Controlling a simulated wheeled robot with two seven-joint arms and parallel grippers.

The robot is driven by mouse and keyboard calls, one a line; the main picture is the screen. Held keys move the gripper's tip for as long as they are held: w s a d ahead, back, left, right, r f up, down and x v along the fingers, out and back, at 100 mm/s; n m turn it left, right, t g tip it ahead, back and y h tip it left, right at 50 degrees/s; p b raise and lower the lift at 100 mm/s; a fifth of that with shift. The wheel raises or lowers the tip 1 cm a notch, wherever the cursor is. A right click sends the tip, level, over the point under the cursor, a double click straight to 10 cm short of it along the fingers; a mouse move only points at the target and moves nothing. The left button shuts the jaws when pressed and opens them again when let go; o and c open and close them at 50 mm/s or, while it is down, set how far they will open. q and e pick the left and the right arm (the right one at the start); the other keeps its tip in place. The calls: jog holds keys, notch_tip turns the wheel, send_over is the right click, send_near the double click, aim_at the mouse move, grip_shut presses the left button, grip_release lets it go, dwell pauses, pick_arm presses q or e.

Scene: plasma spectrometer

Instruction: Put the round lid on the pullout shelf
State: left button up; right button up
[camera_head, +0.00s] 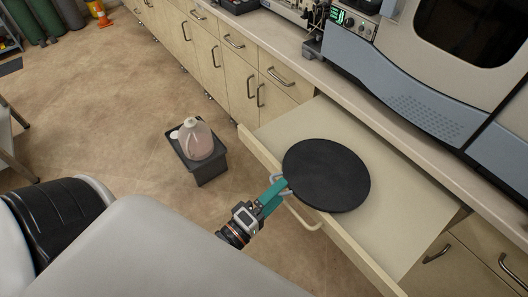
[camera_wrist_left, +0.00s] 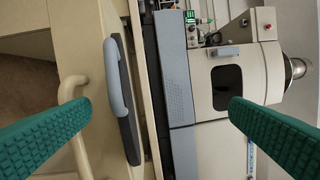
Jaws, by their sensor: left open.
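The round lid (camera_head: 327,175) is a flat black disc with a grey loop handle on its near left edge. It appears to lie flat on the pullout shelf (camera_head: 405,222), with its near edge by the shelf's front panel. The left wrist view shows the lid edge-on as a dark strip (camera_wrist_left: 130,122), with its grey handle (camera_wrist_left: 117,80). My left gripper (camera_head: 277,187) has teal fingers and is right by the handle. In the left wrist view the fingers of the gripper (camera_wrist_left: 160,98) are wide apart, with the handle between them in the picture. My right gripper is not in view.
The shelf's bar handle (camera_head: 305,217) is just below my left gripper. The spectrometer (camera_head: 425,85) stands on the counter behind the shelf. A pink-tinted jug (camera_head: 198,142) stands on a dark bin (camera_head: 205,167) on the floor. The shelf has bare room around the lid.

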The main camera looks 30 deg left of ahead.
pick_arm(q)
jog(key=b+v, duration=0.2)
jog(key=v, duration=1)
dwell(0.3)
jog(key=s+a+f+m+g+y, duration=0.15)
jog(key=f+m+g, duration=0.35)
jog(key=f, duration=1.1)
jog(key=s+a+f+m+g+y, duration=0.15)
jog(key=f+m+g, duration=0.3)
jog(key=f, duration=1.25)
jog(key=s+f+m+g+y, duration=0.1)
jog(key=s+f+m+g, duration=0.6)
jog(key=s+f, duration=0.6)
jog(key=shift+a+f+g, duration=0.4)
jog(key=shift+f+g, duration=0.25)
jog(key=shift+f, duration=0.05)
